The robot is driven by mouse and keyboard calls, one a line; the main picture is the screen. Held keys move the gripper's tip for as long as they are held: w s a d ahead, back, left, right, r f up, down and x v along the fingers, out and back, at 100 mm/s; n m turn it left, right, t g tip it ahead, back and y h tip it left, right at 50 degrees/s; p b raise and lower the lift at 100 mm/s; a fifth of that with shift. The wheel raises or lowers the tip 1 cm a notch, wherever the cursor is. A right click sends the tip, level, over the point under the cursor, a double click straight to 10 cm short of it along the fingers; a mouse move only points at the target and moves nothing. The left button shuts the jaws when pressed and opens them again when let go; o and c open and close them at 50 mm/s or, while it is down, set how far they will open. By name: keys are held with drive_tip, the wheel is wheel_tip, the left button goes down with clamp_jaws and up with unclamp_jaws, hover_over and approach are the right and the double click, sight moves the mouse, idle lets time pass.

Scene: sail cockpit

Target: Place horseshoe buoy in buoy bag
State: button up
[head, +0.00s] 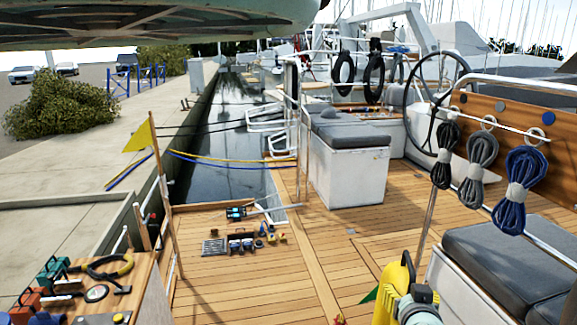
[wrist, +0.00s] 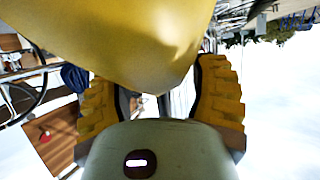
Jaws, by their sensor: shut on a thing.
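A yellow object, apparently the horseshoe buoy (head: 392,297), shows at the bottom right of the head view, cut off by the lower edge. In the wrist view the yellow buoy (wrist: 130,35) fills the top, close to the camera. My gripper (wrist: 158,85) has its two ribbed yellow fingers on either side below the buoy, shut on it; the contact itself is partly hidden. The grey-green end of my arm shows beside the buoy in the head view. I cannot make out the buoy bag in either view.
Coiled ropes (head: 484,165) hang from a rail at the right, above a grey cushioned seat (head: 515,255). A white cushioned box (head: 348,170) stands mid-deck near the steering wheel (head: 437,90). Small tools lie on the deck (head: 250,290) and the left bench. The middle deck is clear.

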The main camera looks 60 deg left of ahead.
drive_tip(key=w+d+r+m+t+h+p, duration=0.1)
drive_tip(key=w+d+r+m+h+p, duration=0.25)
drive_tip(key=d+r+p, duration=0.9)
drive_tip(key=w+d+r+m+t+h+p, duration=0.1)
drive_tip(key=w+d+r+m+h+p, duration=0.25)
drive_tip(key=r+p, duration=1.5)
drive_tip(key=w+d+r+m+t+h+p, duration=0.15)
drive_tip(key=w+d+r+p, duration=0.25)
drive_tip(key=d+r+p, duration=1.15)
drive_tip(key=s+a+r+b, duration=0.3)
drive_tip(key=s+a+b, duration=0.2)
drive_tip(key=s, duration=0.2)
drive_tip(key=shift+s+h+b, duration=0.2)
drive_tip(key=shift+h+b, duration=0.1)
drive_tip(key=shift+h, duration=0.05)
